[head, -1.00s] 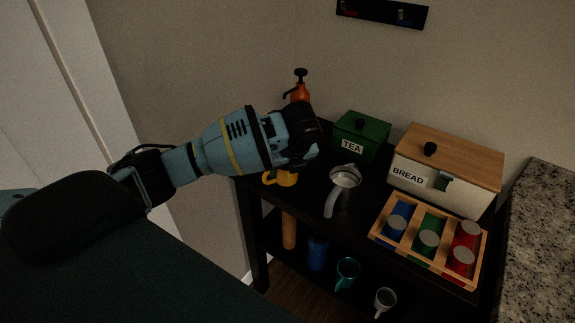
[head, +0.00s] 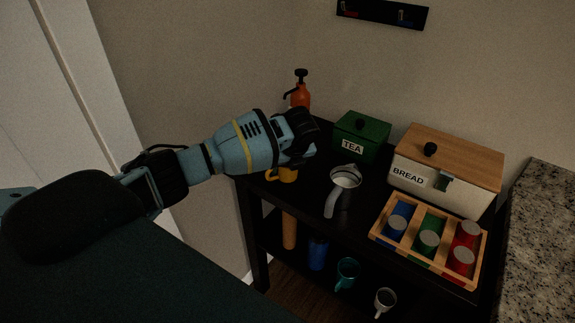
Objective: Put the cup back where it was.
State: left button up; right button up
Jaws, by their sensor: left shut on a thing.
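A yellow cup (head: 287,176) with its handle to the left shows just below my left gripper (head: 298,153), at the back left of the black shelf unit's top. My left gripper reaches in from the left and is shut on the cup. The hand hides the cup's upper part and the fingertips. I cannot tell whether the cup's base touches the top. My right gripper is not in view.
Behind are an orange spray bottle (head: 300,96) and a green TEA box (head: 361,137). A BREAD box (head: 444,171) and a wooden tray with cans (head: 374,233) fill the right. Mugs stand on the lower shelf (head: 330,268).

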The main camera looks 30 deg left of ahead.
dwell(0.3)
pick_arm(q)
jog(key=o, duration=1.1)
jog(key=shift+f, duration=0.15)
jog(key=shift+o, duration=0.2)
jog(key=v, duration=1.2)
